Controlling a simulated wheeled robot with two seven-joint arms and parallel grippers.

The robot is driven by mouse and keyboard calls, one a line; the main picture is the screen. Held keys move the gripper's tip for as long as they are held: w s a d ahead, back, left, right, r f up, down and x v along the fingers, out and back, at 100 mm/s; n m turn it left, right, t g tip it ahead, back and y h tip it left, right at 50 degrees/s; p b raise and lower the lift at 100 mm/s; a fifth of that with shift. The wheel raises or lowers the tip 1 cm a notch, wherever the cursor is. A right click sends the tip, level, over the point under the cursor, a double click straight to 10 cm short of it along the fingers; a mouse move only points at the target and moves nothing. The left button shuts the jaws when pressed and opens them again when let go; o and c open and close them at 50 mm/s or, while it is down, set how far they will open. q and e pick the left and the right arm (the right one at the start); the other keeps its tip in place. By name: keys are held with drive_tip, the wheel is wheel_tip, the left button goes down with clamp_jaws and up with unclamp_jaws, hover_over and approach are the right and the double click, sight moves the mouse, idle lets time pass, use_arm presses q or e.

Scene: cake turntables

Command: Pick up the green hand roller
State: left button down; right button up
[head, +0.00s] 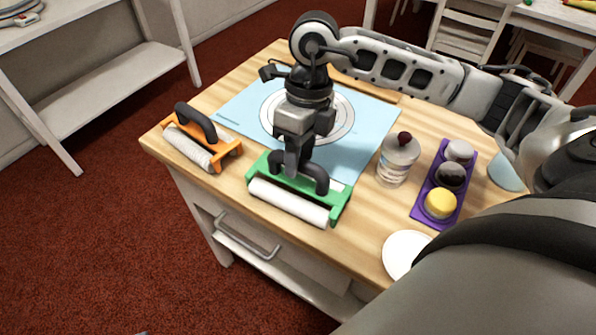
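The green hand roller (338,203) lies at the front of the wooden table, with a white roller cylinder along its front and a dark handle on top. My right gripper (292,170) points down over the roller, with its fingers at the dark handle. The fingers overlap the handle in this view, and I cannot tell whether they are closed on it. The roller appears to rest on the table. My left gripper is not in view.
An orange hand roller (228,147) lies to the left. A light blue mat (236,112) is behind. A jar (397,162), a purple tray (424,208) with three round items, and a white plate (402,252) stand to the right.

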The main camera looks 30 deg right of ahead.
clamp_jaws()
drive_tip(key=shift+r, duration=0.2)
drive_tip(key=shift+r, duration=0.2)
wheel_tip(320, 180, up, 2)
drive_tip(key=shift+w+r+b, duration=0.1)
drive_tip(key=shift+r+b, duration=0.1)
drive_tip(key=shift+b, duration=0.15)
drive_tip(key=w+d+r, duration=0.4)
drive_tip(key=d+r, duration=0.6)
drive_tip(key=d, duration=0.3)
drive_tip(key=shift+d, duration=0.2)
